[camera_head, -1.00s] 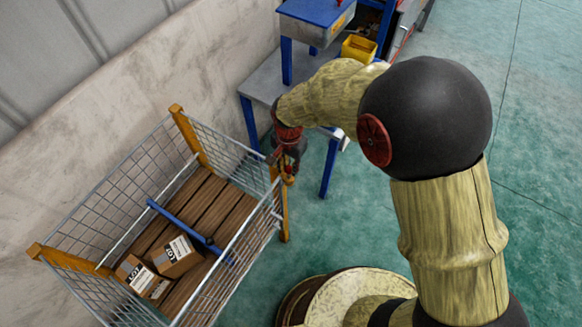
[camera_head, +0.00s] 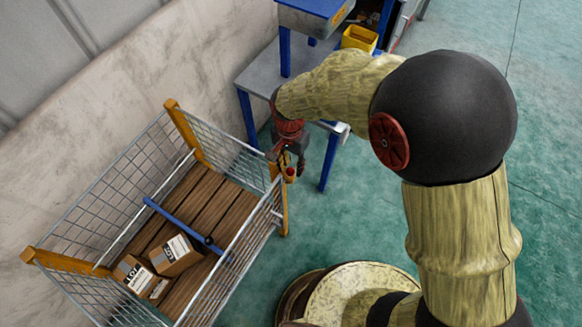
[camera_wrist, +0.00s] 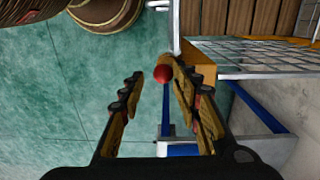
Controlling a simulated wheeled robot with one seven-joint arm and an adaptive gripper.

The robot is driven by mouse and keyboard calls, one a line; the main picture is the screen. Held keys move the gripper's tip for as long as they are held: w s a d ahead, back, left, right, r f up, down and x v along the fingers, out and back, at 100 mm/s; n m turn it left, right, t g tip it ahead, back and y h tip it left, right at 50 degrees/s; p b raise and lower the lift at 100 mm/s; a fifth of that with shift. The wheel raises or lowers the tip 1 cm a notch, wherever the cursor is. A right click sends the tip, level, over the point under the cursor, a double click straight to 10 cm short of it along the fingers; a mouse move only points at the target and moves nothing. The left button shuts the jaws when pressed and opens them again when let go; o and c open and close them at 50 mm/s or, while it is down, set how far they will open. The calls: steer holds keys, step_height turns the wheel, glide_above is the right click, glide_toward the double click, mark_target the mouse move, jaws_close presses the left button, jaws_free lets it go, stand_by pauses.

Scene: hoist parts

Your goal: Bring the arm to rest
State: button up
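My gripper (camera_head: 290,163) hangs from my bent arm beside the near right corner post of the wire mesh crate (camera_head: 222,278). In the wrist view my gripper (camera_wrist: 155,82) has its two fingers spread apart, with no object held between them. A small red ball (camera_wrist: 162,73) shows just beyond the fingertips, close to the orange post (camera_wrist: 197,70). The red ball also shows in the head view (camera_head: 290,172) near the top of that post. I cannot tell what it is fixed to, or whether the fingers touch the post.
The crate has a wooden floor with cardboard boxes (camera_head: 175,254) and a blue bar (camera_head: 178,222) with a black knob. A grey table (camera_head: 262,80) with blue legs stands behind my gripper, with a yellow bin (camera_head: 359,38) farther back. Green floor right of my arm is clear.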

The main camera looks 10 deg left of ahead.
step_height(320, 180, up, 8)
steer(key=s+d+r+n+t, duration=0.1)
steer(key=s+d+r+t, duration=0.1)
steer(key=s+d+r, duration=0.2)
steer(key=s+d+r+n+t, duration=0.2)
steer(key=s+d+r, duration=0.3)
steer(key=d+r, duration=0.4)
steer(key=s+d+r+n+t+b, duration=0.1)
steer(key=s+d+r, duration=0.3)
steer(key=d, duration=0.9)
step_height(320, 180, up, 2)
steer(key=shift+s+d+r+n+t, duration=0.15)
steer(key=shift+s+n+t, duration=0.2)
steer(key=shift+t, duration=0.35)
steer(key=shift+s, duration=0.1)
stand_by(0.4)
